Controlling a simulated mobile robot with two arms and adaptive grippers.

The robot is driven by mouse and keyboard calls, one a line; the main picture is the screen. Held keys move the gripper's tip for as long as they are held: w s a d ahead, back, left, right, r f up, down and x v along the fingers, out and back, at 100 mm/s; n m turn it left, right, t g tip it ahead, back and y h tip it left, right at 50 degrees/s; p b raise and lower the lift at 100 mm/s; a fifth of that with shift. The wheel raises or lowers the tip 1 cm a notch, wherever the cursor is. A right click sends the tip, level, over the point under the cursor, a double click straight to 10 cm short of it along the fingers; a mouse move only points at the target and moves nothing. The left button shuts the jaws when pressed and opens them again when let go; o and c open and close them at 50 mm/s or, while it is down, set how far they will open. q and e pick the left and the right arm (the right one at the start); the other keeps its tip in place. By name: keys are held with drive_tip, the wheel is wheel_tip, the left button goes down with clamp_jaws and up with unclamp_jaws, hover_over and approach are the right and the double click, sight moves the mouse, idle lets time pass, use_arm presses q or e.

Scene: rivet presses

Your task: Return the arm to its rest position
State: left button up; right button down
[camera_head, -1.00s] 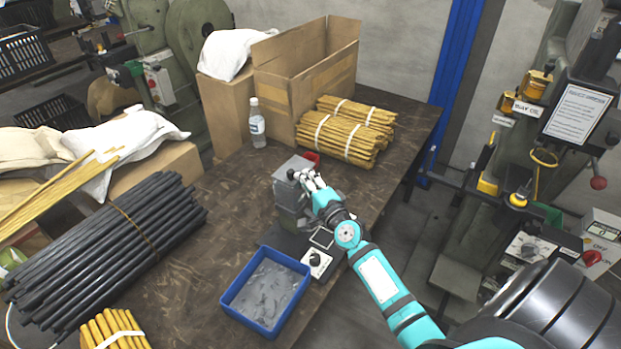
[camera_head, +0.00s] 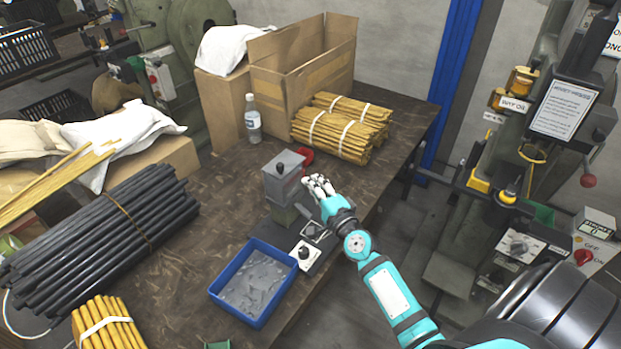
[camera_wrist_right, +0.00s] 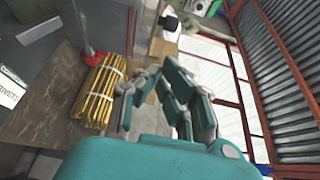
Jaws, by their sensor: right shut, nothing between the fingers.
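My right arm is teal and black and reaches in from the lower right of the head view. Its right gripper (camera_head: 319,184) is shut and empty, just right of a grey box-shaped device (camera_head: 284,172) on the dark workbench (camera_head: 200,258). In the head view the fingers look close to the device; I cannot tell whether they touch. The right wrist view also shows the gripper fingers (camera_wrist_right: 165,95), with nothing held. My left gripper is not in view.
A blue tray (camera_head: 222,290) of grey pieces lies near the bench front. Yellow rod bundles (camera_head: 335,135), a bottle (camera_head: 253,120) and an open carton (camera_head: 300,75) stand behind. Black rods (camera_head: 100,230) lie at left. A green machine (camera_head: 540,150) stands right, with floor between.

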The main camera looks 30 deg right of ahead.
drive_tip(key=s+a+f+n+g+y, duration=0.3)
drive_tip(key=s+a+n+g, duration=0.1)
drive_tip(key=s+a+n, duration=0.35)
drive_tip(key=s+a+f+n+g+y, duration=0.3)
drive_tip(key=s+a+f+n+g, duration=0.1)
drive_tip(key=s+a+n, duration=0.4)
drive_tip(key=s+f+n+g+h, duration=0.2)
drive_tip(key=s+n+g+h, duration=0.3)
drive_tip(key=s, duration=1)
wheel_tip(320, 180, down, 26)
drive_tip(key=s+g, duration=0.2)
drive_tip(key=g, duration=0.1)
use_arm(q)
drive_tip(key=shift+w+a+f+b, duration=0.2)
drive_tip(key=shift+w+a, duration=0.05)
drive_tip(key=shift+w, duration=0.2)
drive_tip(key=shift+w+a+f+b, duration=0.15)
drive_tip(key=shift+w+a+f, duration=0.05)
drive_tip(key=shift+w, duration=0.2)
use_arm(e)
drive_tip(key=s+d+f, duration=0.2)
drive_tip(key=s+f, duration=0.6)
drive_tip(key=s+d+f+g, duration=0.1)
drive_tip(key=s+f, duration=0.7)
drive_tip(key=shift+s+d+f+n, duration=0.3)
drive_tip(key=shift+d+f+n, duration=0.05)
drive_tip(key=shift+d, duration=0.05)
